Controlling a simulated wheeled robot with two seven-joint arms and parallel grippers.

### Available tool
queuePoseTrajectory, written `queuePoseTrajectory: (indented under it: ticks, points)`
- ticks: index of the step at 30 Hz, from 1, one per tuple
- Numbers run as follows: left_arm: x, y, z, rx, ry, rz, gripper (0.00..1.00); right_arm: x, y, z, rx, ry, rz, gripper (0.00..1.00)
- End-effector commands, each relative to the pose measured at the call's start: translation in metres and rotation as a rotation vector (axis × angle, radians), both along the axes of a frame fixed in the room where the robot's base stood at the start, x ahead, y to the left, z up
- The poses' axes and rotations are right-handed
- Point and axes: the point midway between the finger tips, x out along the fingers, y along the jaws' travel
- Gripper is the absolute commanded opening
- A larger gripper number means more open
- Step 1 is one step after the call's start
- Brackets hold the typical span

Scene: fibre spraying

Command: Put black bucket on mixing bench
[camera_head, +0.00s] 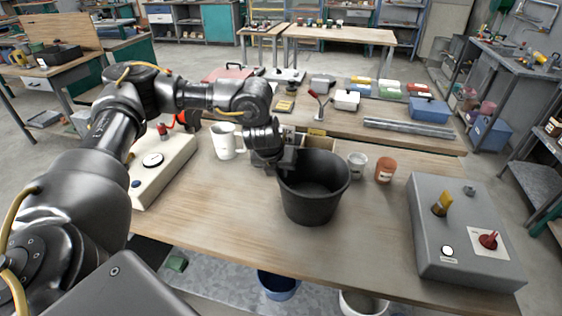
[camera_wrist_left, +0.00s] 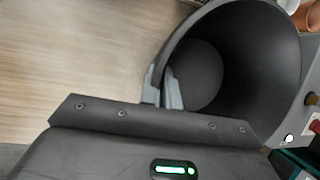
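The black bucket (camera_head: 315,195) is upright at the middle of the wooden bench (camera_head: 235,210), near its front edge; I cannot tell whether its base touches the top. My left gripper (camera_head: 284,166) is at the bucket's left rim. In the left wrist view the bucket (camera_wrist_left: 250,65) fills the upper right, and the fingers of my left gripper (camera_wrist_left: 161,88) straddle its wall, one inside and one outside, closed on it. The bucket's inside is dark and looks empty. My right gripper is not in view.
A white mug (camera_head: 225,141) and a cream box (camera_head: 163,165) stand left of the bucket. A grey cup (camera_head: 357,166), an orange cup (camera_head: 385,169) and a grey control box (camera_head: 463,232) stand right. A blue bucket (camera_head: 279,285) is below the bench.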

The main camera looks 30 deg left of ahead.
Motion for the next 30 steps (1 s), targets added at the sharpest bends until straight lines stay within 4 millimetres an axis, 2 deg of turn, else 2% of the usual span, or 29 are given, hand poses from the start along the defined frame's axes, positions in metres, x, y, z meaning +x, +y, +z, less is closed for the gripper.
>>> queuePoseTrajectory:
  ticks: [13, 19, 30]
  points:
    - [0.0016, -0.0013, -0.006, -0.005, -0.007, 0.001, 0.0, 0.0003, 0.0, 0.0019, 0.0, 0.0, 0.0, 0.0]
    - [0.0, -0.0003, -0.0079, -0.001, -0.001, 0.0, 0.25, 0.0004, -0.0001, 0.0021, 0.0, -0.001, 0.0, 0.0]
    - [-0.0018, -0.0009, -0.0016, -0.002, -0.002, -0.001, 0.25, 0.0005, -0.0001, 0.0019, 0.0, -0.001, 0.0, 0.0]
